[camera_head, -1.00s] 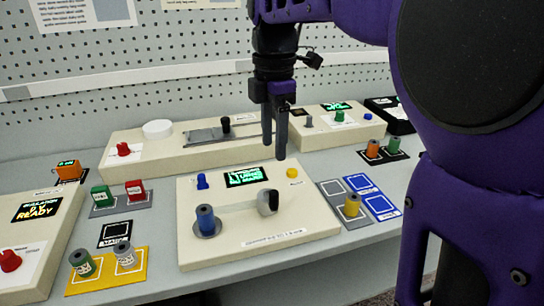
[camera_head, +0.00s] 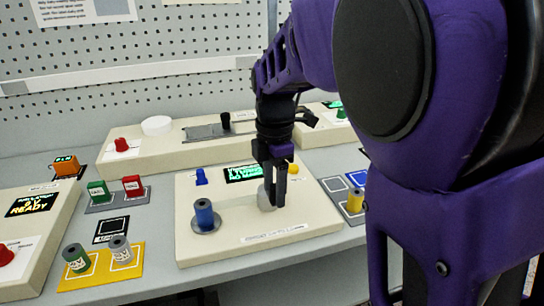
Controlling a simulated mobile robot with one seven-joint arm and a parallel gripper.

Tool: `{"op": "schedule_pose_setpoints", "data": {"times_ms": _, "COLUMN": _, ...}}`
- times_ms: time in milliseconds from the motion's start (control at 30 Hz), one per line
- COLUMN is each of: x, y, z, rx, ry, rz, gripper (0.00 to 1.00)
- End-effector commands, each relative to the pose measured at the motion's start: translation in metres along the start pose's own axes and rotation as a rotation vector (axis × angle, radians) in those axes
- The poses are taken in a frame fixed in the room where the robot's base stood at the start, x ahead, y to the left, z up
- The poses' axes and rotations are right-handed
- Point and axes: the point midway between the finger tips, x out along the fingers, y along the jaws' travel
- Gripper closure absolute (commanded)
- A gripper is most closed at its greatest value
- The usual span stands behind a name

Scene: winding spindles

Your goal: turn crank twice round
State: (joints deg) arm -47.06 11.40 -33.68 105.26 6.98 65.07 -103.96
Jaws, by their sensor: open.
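The winding unit, a cream box (camera_head: 292,222), stands in the middle of the bench. A blue spool (camera_head: 205,214) stands upright on a grey disc at its left. A pale crank handle (camera_head: 264,198) shows toward the right of the box top, partly hidden by my gripper. My gripper (camera_head: 274,200) points down at the crank handle with its fingers open. The fingers overlap the handle in this view. I cannot tell whether they touch it or stand around it.
A blue knob (camera_head: 201,177), a green-lit display (camera_head: 243,173) and a yellow button (camera_head: 293,168) are on the box. A yellow mat (camera_head: 100,270) with two spools lies front left. A long cream unit (camera_head: 185,155) stands behind. My arm hides the right side.

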Motion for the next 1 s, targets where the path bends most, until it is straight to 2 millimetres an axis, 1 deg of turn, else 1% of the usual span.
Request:
{"op": "schedule_pose_setpoints", "data": {"times_ms": 67, "x": -0.0001, "y": 0.0, "z": 0.0, "rx": 0.0, "ry": 0.0, "rz": 0.0, "gripper": 0.43}}
{"op": "schedule_pose_setpoints", "data": {"times_ms": 100, "x": -0.0002, "y": 0.0, "z": -0.0001, "rx": 0.0, "ry": 0.0, "rz": 0.0, "gripper": 0.5}}
{"op": "schedule_pose_setpoints", "data": {"times_ms": 167, "x": -0.0002, "y": 0.0001, "z": -0.0001, "rx": 0.0, "ry": 0.0, "rz": 0.0, "gripper": 0.61}}
{"op": "schedule_pose_setpoints", "data": {"times_ms": 300, "x": -0.0003, "y": 0.0001, "z": 0.0, "rx": 0.0, "ry": 0.0, "rz": 0.0, "gripper": 0.86}}
{"op": "schedule_pose_setpoints", "data": {"times_ms": 367, "x": -0.0003, "y": 0.0001, "z": -0.0001, "rx": 0.0, "ry": 0.0, "rz": 0.0, "gripper": 0.97}}
{"op": "schedule_pose_setpoints", "data": {"times_ms": 400, "x": -0.0003, "y": 0.0001, "z": -0.0001, "rx": 0.0, "ry": 0.0, "rz": 0.0, "gripper": 1.0}}
{"op": "schedule_pose_setpoints", "data": {"times_ms": 767, "x": -0.001, "y": 0.0003, "z": -0.0009, "rx": 0.016, "ry": 0.0, "rz": 0.0, "gripper": 1.0}}
{"op": "schedule_pose_setpoints", "data": {"times_ms": 1000, "x": -0.0023, "y": 0.0014, "z": -0.0057, "rx": 0.12, "ry": 0.001, "rz": -0.001, "gripper": 1.0}}
